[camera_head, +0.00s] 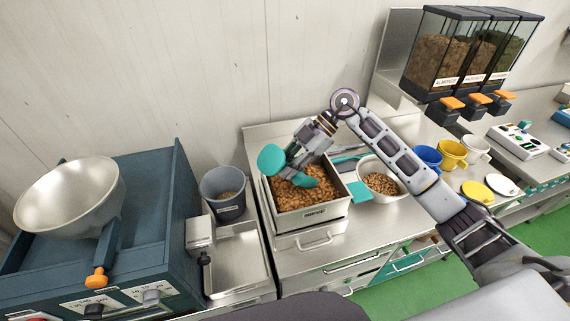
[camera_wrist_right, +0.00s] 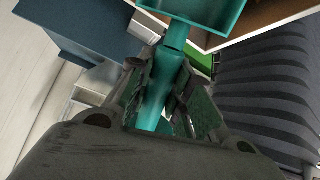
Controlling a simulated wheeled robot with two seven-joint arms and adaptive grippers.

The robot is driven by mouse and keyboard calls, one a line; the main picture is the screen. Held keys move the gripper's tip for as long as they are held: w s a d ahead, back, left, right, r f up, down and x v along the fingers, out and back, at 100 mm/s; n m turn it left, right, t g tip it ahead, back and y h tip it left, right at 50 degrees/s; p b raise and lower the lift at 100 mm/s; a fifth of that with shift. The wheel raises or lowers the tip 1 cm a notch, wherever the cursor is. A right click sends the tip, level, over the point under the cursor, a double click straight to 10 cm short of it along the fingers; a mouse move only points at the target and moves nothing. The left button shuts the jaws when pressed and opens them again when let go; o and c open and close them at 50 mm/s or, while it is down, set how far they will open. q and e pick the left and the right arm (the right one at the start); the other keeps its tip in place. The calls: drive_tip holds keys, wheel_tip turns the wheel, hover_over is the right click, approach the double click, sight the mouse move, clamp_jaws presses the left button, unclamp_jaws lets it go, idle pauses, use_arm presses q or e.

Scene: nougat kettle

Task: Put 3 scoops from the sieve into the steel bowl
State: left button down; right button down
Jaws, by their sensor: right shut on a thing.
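The square steel sieve box (camera_head: 309,216) stands at the middle of the counter, filled with brown nut-like pieces (camera_head: 300,200). My right gripper (camera_head: 298,160) is over the box, shut on a teal scoop (camera_head: 307,178). The scoop's lower teal part is down at the pieces; how much it holds cannot be told. A rounded teal part (camera_head: 271,158) shows at the box's back left. In the right wrist view the teal handle (camera_wrist_right: 160,90) lies between the fingers. The shiny steel bowl (camera_head: 68,198) sits on the blue unit at the left. My left gripper is out of view.
A white bowl (camera_head: 392,194) of brown pieces stands right of the box, with another teal tool (camera_head: 355,191) beside it. A grey bucket (camera_head: 222,184) and shallow steel tray (camera_head: 238,262) lie between box and blue unit (camera_head: 150,220). Dispensers (camera_head: 455,55) and cups (camera_head: 452,153) are right.

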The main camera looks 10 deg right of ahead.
sight(271, 171)
drive_tip(key=shift+f, duration=0.3)
drive_tip(key=shift+w+d+f+b, duration=0.15)
drive_tip(key=shift+d+f+b, duration=0.15)
drive_tip(key=shift+f+b, duration=0.3)
drive_tip(key=shift+w+d+f+b, duration=0.15)
drive_tip(key=shift+d+f+b, duration=0.1)
drive_tip(key=shift+f+b, duration=0.25)
drive_tip(key=shift+s+a+f+n+t+h+b, duration=0.15)
drive_tip(key=shift+a+f+t+h+b, duration=0.2)
drive_tip(key=shift+f+h, duration=0.55)
drive_tip(key=shift+s+a+f+n+t+h+b, duration=0.15)
drive_tip(key=shift+a+f+t+h+b, duration=0.2)
drive_tip(key=shift+f+h, duration=0.5)
drive_tip(key=shift+s+a+f+t+h+b, duration=0.15)
drive_tip(key=shift+a+f+t+h+b, duration=0.2)
drive_tip(key=shift+f+h, duration=0.5)
drive_tip(key=shift+s+a+r+t+h+p, duration=0.3)
drive_tip(key=shift+a+r+h+p, duration=0.35)
drive_tip(key=shift+r, duration=0.95)
drive_tip(key=shift+s+a+r+t+h+p, duration=0.45)
drive_tip(key=shift+r+p, duration=0.45)
drive_tip(key=shift+r, duration=0.65)
drive_tip(key=shift+s+a+r+t+h+p, duration=0.2)
drive_tip(key=shift+a+r+h+p, duration=0.5)
drive_tip(key=shift+r, duration=0.9)
